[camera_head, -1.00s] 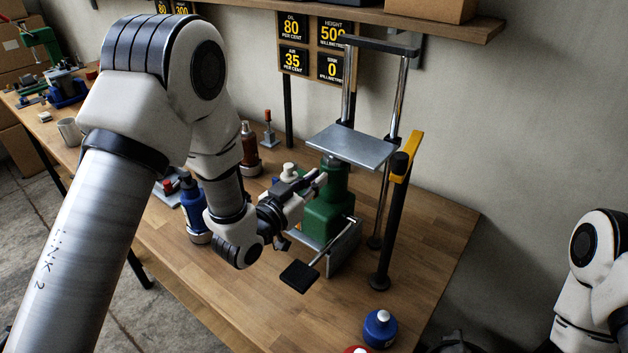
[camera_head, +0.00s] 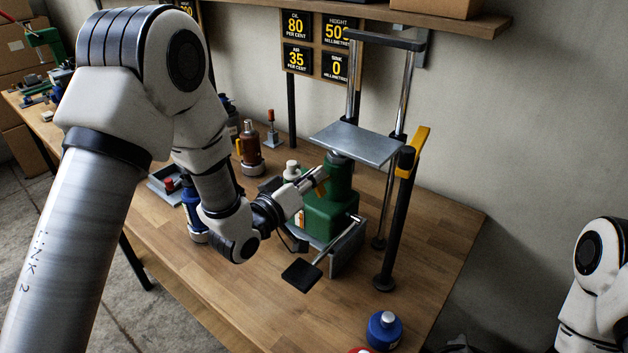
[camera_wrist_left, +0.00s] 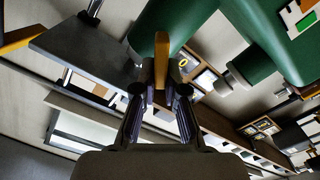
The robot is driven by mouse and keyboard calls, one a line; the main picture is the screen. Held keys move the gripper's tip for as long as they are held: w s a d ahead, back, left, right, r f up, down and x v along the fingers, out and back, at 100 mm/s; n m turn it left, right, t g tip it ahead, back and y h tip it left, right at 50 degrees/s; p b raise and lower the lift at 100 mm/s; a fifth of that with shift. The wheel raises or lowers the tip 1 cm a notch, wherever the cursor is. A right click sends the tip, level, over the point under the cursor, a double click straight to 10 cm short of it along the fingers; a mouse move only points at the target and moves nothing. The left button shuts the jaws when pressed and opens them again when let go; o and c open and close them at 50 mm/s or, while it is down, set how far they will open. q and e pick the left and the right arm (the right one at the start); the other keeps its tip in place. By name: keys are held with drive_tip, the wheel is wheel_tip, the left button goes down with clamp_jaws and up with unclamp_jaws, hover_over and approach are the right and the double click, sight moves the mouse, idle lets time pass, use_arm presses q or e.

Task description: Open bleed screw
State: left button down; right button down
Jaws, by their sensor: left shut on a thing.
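The green jack (camera_head: 326,217) stands on the bench with its ram under a grey plate (camera_head: 358,143). My left gripper (camera_head: 318,180) is at the upper left side of the green body. In the left wrist view, my left gripper (camera_wrist_left: 160,92) is shut on a flat orange tab (camera_wrist_left: 162,58), which stands upright between its fingertips against the green body (camera_wrist_left: 190,22). The orange tab seems to be the bleed screw's handle; its screw end is hidden. My right gripper is out of view; only part of that arm shows at the right edge.
A pump lever with a black pad (camera_head: 301,275) sticks out in front of the jack. A black post with a yellow handle (camera_head: 421,150) stands to its right. Bottles stand behind and left, and a blue bottle (camera_head: 384,330) stands at the front. The bench's front middle is clear.

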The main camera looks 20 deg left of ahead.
use_arm(q)
drive_tip(key=n, duration=0.3)
drive_tip(key=shift+w+a+f+n+b, duration=0.1)
drive_tip(key=shift+a+f+n+b, duration=0.1)
drive_tip(key=shift+f+n+b, duration=0.15)
drive_tip(key=shift+a+f+n+b, duration=0.15)
drive_tip(key=shift+n+b, duration=0.15)
drive_tip(key=shift+n, duration=1.25)
drive_tip(key=c, duration=1.4)
unclamp_jaws()
drive_tip(key=shift+w, duration=0.1)
drive_tip(key=shift+c, duration=0.2)
drive_tip(key=shift+o, duration=1.1)
drive_tip(key=shift+w, duration=0.1)
